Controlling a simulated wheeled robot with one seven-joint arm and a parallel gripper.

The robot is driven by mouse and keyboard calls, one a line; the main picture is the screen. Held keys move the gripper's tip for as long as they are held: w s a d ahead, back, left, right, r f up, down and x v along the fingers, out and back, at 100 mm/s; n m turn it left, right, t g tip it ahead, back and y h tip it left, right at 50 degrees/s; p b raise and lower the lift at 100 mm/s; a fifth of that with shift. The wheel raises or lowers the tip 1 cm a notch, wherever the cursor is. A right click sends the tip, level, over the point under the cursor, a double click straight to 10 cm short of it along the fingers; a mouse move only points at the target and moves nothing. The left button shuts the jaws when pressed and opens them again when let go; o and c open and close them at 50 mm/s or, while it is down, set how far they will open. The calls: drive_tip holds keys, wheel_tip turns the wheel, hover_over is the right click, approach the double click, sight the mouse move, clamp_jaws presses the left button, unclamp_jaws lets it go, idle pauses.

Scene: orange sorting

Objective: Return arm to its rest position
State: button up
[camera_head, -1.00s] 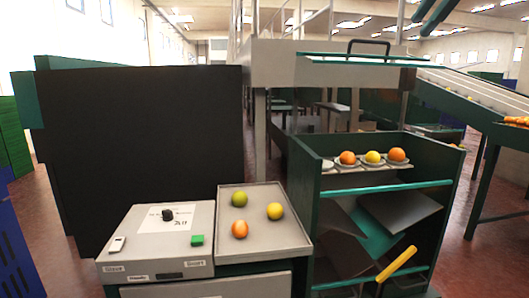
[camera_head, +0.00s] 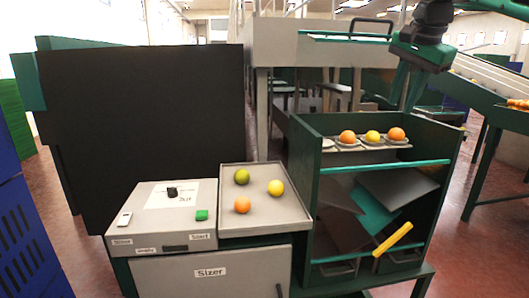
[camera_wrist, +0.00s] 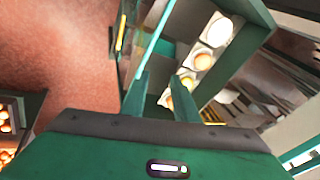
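My gripper (camera_head: 406,92) hangs at the upper right of the head view, fingers pointing down, above the right part of the green shelf cart (camera_head: 447,190). In the wrist view its two green fingers (camera_wrist: 160,82) stand apart with nothing held between them. The cart's top shelf carries a row of cups holding an orange (camera_head: 347,137), a yellow fruit (camera_head: 373,137) and another orange (camera_head: 396,134). The left cup (camera_head: 328,144) looks empty. The cups (camera_wrist: 199,60) also show beyond the fingers in the wrist view.
A grey tray (camera_head: 290,218) holds a green (camera_head: 242,176), a yellow (camera_head: 275,187) and an orange fruit (camera_head: 242,205). It adjoins the sizer box (camera_head: 150,220). A dark panel (camera_head: 145,130) stands at left. A sloping conveyor (camera_head: 490,75) with oranges stands at right.

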drive_tip(key=s+d+f+n+g, duration=0.2)
drive_tip(key=s+d+f+n, duration=0.1)
drive_tip(key=s+f, duration=1.3)
drive_tip(key=s+d+f+n+g, duration=0.3)
drive_tip(key=s+f, duration=1.4)
drive_tip(key=s, duration=0.3)
drive_tip(key=shift+s+d+f+y, duration=0.2)
drive_tip(key=shift+s+d+y, duration=0.1)
drive_tip(key=shift+d+y, duration=0.1)
drive_tip(key=shift+w+f, duration=0.2)
drive_tip(key=shift+w, duration=0.45)
